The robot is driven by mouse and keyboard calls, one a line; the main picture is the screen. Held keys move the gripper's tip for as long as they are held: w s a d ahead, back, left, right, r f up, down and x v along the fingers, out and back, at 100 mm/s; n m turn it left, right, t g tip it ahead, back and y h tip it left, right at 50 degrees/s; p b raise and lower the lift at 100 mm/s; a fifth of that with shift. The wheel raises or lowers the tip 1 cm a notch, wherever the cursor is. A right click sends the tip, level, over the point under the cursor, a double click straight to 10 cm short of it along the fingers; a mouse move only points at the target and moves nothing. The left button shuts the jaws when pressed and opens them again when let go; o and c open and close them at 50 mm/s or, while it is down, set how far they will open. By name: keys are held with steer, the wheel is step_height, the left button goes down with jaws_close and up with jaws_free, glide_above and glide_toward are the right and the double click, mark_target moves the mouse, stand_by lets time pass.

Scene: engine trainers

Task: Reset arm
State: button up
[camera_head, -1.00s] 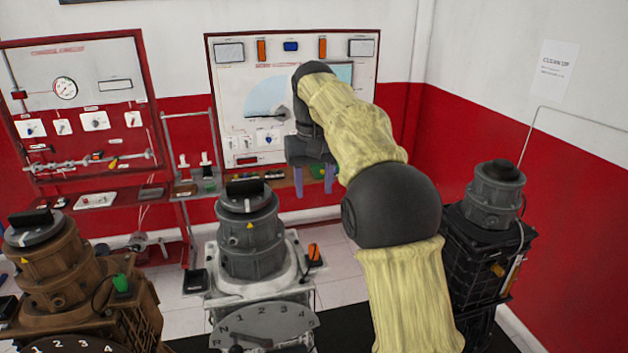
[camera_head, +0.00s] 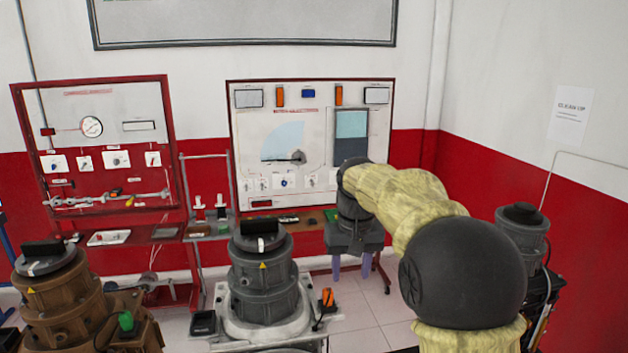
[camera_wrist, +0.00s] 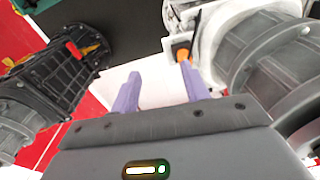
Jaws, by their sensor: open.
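My gripper (camera_head: 351,266) hangs with its purple fingers pointing down, to the right of the grey engine trainer (camera_head: 262,280). The fingers are apart and nothing is between them. It also shows in the wrist view (camera_wrist: 160,90), with both fingers spread over pale floor. My arm in its yellow cover reaches up from the lower right and bends at a dark round joint. In the wrist view the grey trainer (camera_wrist: 265,60) with its orange-handled part (camera_wrist: 181,50) is to the right of the fingers, and a black trainer (camera_wrist: 50,85) is at the left.
A brown engine trainer (camera_head: 62,300) stands at lower left. A dark trainer (camera_head: 523,230) stands behind my arm at right. Two red-framed panels (camera_head: 235,150) and a narrow shelf (camera_head: 160,236) line the back wall. Tiled floor (camera_head: 385,325) shows clear between the grey trainer and my arm.

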steer(key=s+d+f+t+b, duration=0.1)
steer(key=s+d+f+b, duration=0.2)
steer(key=s+f, duration=0.7)
steer(key=s+d+f+m+b, duration=0.1)
steer(key=s+d+f+b, duration=0.2)
steer(key=s+f, duration=0.8)
step_height(320, 180, down, 2)
steer(key=shift+s+d+f+t, duration=0.15)
steer(key=shift+d+t, duration=0.25)
steer(key=shift+d, duration=0.3)
stand_by(0.4)
